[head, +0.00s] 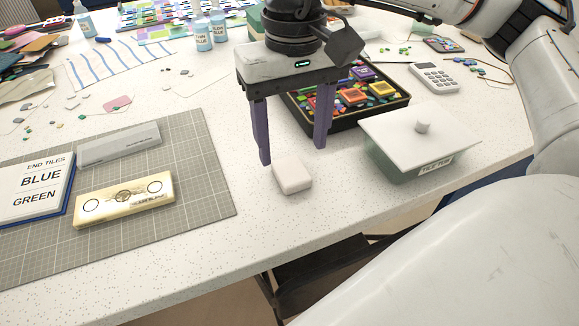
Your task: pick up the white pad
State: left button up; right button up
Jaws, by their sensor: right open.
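The white pad (292,179) is a small rounded block lying on the speckled table, close to its front edge. My right gripper (292,155) points down above and just behind the pad. Its two purple fingers are spread wide with nothing between them. The left fingertip ends just left of the pad's upper corner, and I cannot tell whether it touches. My left gripper does not show.
A black tray of colored pieces (347,121) stands behind the gripper. A lidded tub (420,140) is to the right. A grey cutting mat (212,190) holds a brass block (124,200) and an end-tiles booklet (35,188). Bare table lies between mat and pad.

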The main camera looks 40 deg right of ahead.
aim_at(291, 169)
jog(key=f, duration=0.6)
jog(key=shift+w, duration=0.2)
jog(key=shift+r, duration=0.1)
jog(key=c, duration=1.1)
